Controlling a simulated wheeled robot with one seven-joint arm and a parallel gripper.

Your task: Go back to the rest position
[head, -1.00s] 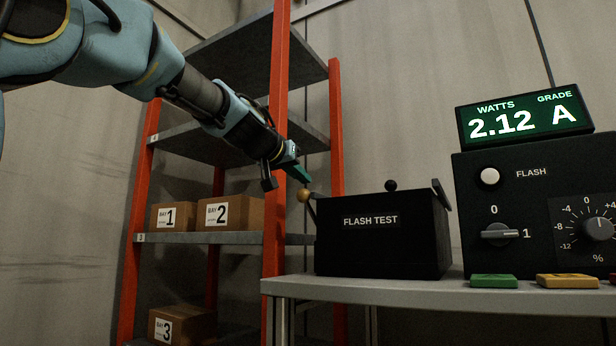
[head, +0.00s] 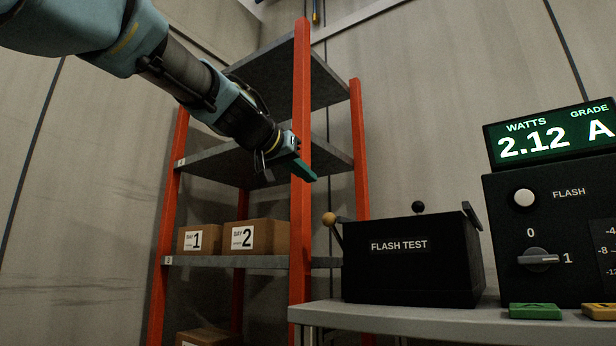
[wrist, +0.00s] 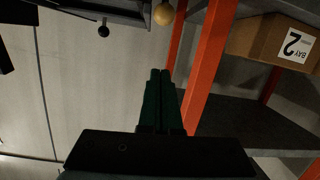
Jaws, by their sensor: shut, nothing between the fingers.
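My gripper (head: 305,172) is in the upper middle of the head view, at the end of my light-blue arm. Its green fingers are shut and hold nothing. It is in front of the red shelf post (head: 302,90) in the picture, above and left of the black FLASH TEST box (head: 410,262). In the wrist view the green fingers (wrist: 160,75) lie side by side, pointing toward a yellowish ball knob (wrist: 164,14) at the top edge, apart from it.
The shelf (head: 265,262) holds boxes marked 1 (head: 200,238) and 2 (head: 262,236). A grey table (head: 400,318) carries the FLASH TEST box and a control unit (head: 560,215). Its display (head: 550,132) reads 2.12 watts, grade A. A green pad (head: 535,311) lies in front.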

